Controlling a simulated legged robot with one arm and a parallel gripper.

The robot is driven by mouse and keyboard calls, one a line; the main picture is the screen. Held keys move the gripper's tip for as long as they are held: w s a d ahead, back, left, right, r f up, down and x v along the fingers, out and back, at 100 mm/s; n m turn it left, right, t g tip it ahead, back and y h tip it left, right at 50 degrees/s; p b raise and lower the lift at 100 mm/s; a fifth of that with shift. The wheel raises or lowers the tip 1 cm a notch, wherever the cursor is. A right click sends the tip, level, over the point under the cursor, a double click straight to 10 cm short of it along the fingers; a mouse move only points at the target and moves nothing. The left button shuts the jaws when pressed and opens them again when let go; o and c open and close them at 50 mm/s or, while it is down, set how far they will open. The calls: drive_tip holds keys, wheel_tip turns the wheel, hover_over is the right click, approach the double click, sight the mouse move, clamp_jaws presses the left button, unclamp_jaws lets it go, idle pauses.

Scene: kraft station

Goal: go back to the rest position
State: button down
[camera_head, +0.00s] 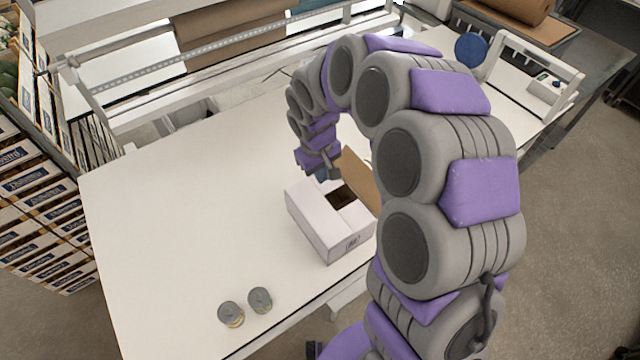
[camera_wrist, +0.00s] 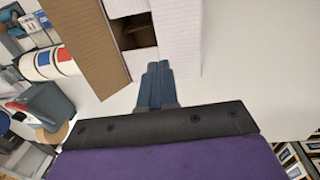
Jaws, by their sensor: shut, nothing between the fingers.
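My gripper (camera_head: 322,174) is at the end of my arched arm, above the far end of a white cardboard box (camera_head: 322,238) on the table. In the wrist view its blue fingers (camera_wrist: 155,84) are pressed together with nothing between them. The box (camera_wrist: 178,30) lies just beyond the fingertips in that view. It has an open part with a dark inside and a brown flap standing up beside it. My arm hides part of the box's right side in the head view.
Two cans (camera_head: 231,314) (camera_head: 260,300) stand on the white table (camera_head: 180,215) near its front edge. The table's left part is clear. Stacked cartons (camera_head: 40,200) stand at the left. A rail with a brown paper roll (camera_head: 220,35) runs along the back.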

drive_tip(key=shift+d+r, duration=0.15)
drive_tip(key=shift+r, duration=1)
drive_tip(key=shift+d+r, duration=0.1)
drive_tip(key=shift+r, duration=1)
drive_tip(key=shift+s, duration=0.1)
drive_tip(key=s+d+f+m+b, duration=0.2)
drive_tip(key=s+d+b, duration=0.2)
drive_tip(key=s, duration=0.6)
drive_tip(key=s+d+f+m+g+b, duration=0.1)
drive_tip(key=s+d+f+m+b, duration=0.1)
drive_tip(key=s+b, duration=0.4)
drive_tip(key=s+d+f+m+g+y+b, duration=0.1)
drive_tip(key=s+d+b, duration=0.4)
drive_tip(key=s, duration=1.1)
wheel_tip(320, 180, down, 2)
drive_tip(key=shift+s+d+f+m, duration=0.15)
drive_tip(key=shift+d+m, duration=0.75)
drive_tip(key=shift+d, duration=0.1)
